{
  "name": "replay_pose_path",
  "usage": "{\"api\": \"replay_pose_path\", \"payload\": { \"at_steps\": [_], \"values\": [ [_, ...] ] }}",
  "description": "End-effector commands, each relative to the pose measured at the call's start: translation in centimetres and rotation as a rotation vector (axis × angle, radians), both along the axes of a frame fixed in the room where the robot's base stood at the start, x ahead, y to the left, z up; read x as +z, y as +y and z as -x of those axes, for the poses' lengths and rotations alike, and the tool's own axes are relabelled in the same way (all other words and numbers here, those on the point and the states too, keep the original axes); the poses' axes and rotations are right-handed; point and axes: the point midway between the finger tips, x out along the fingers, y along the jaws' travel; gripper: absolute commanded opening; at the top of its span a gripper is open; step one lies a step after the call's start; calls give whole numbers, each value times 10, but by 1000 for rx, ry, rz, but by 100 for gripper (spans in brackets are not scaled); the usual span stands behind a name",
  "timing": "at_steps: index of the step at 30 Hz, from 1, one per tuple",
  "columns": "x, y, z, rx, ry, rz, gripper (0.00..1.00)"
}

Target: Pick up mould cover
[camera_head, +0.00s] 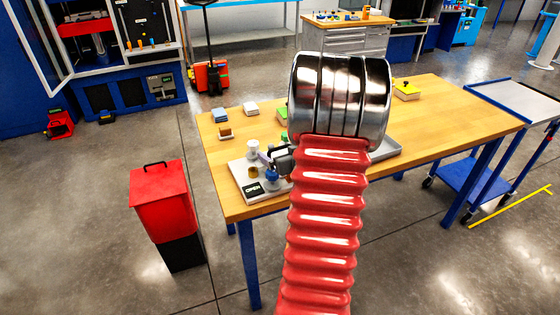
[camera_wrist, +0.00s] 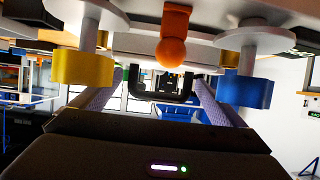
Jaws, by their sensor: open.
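I cannot tell for sure which thing is the mould cover. My gripper (camera_wrist: 160,88) shows in the wrist view with its two greyish-purple fingers apart. A black U-shaped handle (camera_wrist: 162,98) appears between them; I cannot tell what it belongs to or whether it touches a finger. In the head view my gripper (camera_head: 268,158) is low over the pale fixture plate (camera_head: 240,183) at the table's near left. My red arm hides much of the table behind it. A grey tray (camera_head: 388,151) partly shows to the right of the arm.
Beside the fingers are a yellow knob (camera_wrist: 83,68), an orange knob (camera_wrist: 173,45) and a blue knob (camera_wrist: 247,78). Small blocks and pads lie on the wooden table (camera_head: 450,110). A red bin (camera_head: 160,200) stands left of it. A trolley (camera_head: 515,100) is at right.

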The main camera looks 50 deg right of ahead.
Motion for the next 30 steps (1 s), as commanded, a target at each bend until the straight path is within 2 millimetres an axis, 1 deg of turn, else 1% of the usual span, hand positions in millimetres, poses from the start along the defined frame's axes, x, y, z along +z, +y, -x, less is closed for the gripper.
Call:
{"api": "replay_pose_path", "payload": {
  "at_steps": [3,19,30],
  "values": [
    [-2,-2,-4,0,0,-1,94],
    [-2,-2,-4,0,0,-1,93],
    [-2,-2,-4,0,0,-1,67]
  ]
}}
